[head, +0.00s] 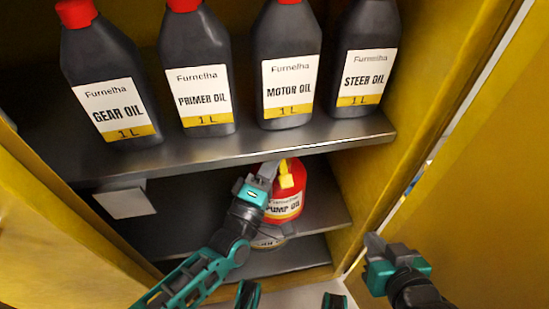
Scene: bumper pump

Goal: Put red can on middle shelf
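The red can (292,196) has a yellow handle and spout and a white "PUMP OIL" label. It is upright at the middle shelf (326,212), near its front edge. I cannot tell whether its base rests on the shelf. My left gripper (270,171) is at the can's upper left, with its fingers against or beside the yellow handle. The fingers overlap the can, so their grip is unclear. My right gripper (376,243) is apart from the can, to its lower right by the cabinet's right side. Its finger opening is hard to make out.
Several black oil bottles with red caps, such as the motor oil bottle (286,50), stand on the upper shelf (215,150) above. Another labelled container (268,243) shows partly below the can. Yellow cabinet walls (400,130) and doors flank the space. A grey-white plate (124,202) is at the left.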

